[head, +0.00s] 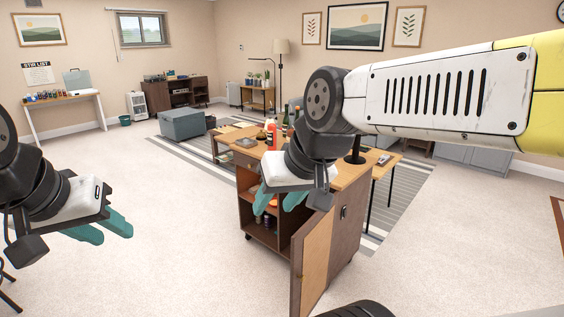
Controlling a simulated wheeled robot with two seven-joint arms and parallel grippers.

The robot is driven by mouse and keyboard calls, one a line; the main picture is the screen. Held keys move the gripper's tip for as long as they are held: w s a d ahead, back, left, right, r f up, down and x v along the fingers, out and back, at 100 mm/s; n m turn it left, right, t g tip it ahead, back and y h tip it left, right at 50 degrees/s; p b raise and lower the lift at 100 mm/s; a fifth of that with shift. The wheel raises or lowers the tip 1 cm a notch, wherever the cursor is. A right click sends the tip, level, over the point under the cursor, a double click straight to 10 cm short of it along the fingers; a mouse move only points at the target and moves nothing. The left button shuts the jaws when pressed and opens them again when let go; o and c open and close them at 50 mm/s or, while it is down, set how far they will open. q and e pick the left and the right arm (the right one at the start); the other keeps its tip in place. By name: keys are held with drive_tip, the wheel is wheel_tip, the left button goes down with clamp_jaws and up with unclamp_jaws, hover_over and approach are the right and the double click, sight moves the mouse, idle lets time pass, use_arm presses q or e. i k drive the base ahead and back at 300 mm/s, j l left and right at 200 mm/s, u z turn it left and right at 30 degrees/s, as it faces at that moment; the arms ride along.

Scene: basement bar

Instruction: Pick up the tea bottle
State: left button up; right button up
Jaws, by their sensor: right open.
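Several bottles stand on top of a wooden bar cabinet (325,240) in the middle of the head view. One is a red and white bottle (271,136); a dark slim bottle (285,127) stands just to its right. I cannot tell which is the tea bottle. My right gripper (279,202) is in front of the cabinet, pointing down, with its teal fingers apart and nothing seen between them. It hides part of the cabinet top and shelf. My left gripper (112,233) is at the left over the floor, its fingers apart and empty, far from the bottles.
The cabinet's door (313,258) stands open toward me, and small items sit on its inner shelves. My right forearm covers the upper right. A grey-green chest (183,124) stands farther back. The carpet between my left gripper and the cabinet is clear.

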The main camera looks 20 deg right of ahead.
sight(290, 129)
drive_tip(key=z, duration=0.3)
drive_tip(key=i+j+z, duration=0.15)
drive_tip(key=i+z, duration=0.2)
drive_tip(key=i+j+z, duration=0.2)
drive_tip(key=z, duration=0.2)
drive_tip(key=i+j+z, duration=0.1)
drive_tip(key=i+j, duration=0.25)
drive_tip(key=i+j+z, duration=0.1)
drive_tip(key=i+j, duration=0.25)
drive_tip(key=j, duration=0.15)
drive_tip(key=i+j+z, duration=0.1)
drive_tip(key=i+j, duration=0.2)
drive_tip(key=j, duration=0.2)
drive_tip(key=i+j+z, duration=0.1)
drive_tip(key=i+j, duration=0.2)
drive_tip(key=j, duration=0.15)
drive_tip(key=i+j, duration=0.25)
drive_tip(key=j, duration=0.15)
drive_tip(key=i+j, duration=0.25)
drive_tip(key=j, duration=0.15)
